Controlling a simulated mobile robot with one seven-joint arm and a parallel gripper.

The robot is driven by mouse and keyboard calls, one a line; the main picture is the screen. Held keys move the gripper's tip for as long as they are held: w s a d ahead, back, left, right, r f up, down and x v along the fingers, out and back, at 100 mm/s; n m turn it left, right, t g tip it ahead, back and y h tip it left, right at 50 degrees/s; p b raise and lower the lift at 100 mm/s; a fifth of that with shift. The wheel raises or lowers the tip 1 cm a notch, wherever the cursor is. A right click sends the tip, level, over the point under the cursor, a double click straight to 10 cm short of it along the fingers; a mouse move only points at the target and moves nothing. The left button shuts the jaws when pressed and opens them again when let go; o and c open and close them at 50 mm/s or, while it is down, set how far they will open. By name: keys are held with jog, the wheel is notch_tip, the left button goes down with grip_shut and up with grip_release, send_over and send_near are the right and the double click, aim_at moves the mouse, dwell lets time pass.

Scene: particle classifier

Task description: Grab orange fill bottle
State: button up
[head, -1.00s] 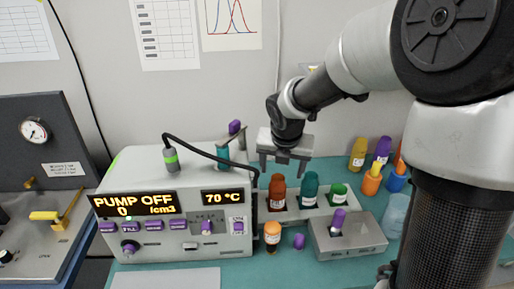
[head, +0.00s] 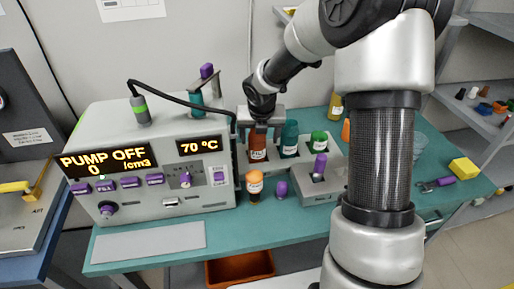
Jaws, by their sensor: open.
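A dark orange bottle (head: 258,151) with a white label, its print partly readable as "FILL", stands upright in the left slot of the grey rack (head: 293,166). A teal bottle (head: 289,140) and a green-capped bottle (head: 318,141) stand to its right. My gripper (head: 259,134) points down at the orange bottle's top, with its fingers open on the left and right of it. The gripper hides the bottle's upper end. I cannot tell whether the fingers touch it.
A small orange-capped vial (head: 254,185) and a purple cap (head: 282,189) stand in front of the rack. A grey block (head: 312,187) holds a purple-capped item. The pump machine (head: 150,160) stands close on the left. The front right of the teal table is clear.

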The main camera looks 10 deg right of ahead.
jog(key=x, duration=0.1)
jog(key=b+x, duration=0.1)
jog(key=x, duration=0.3)
jog(key=shift+w+a, duration=0.15)
jog(key=shift+a, duration=0.2)
jog(key=shift+r, duration=0.15)
jog(key=c, duration=1.3)
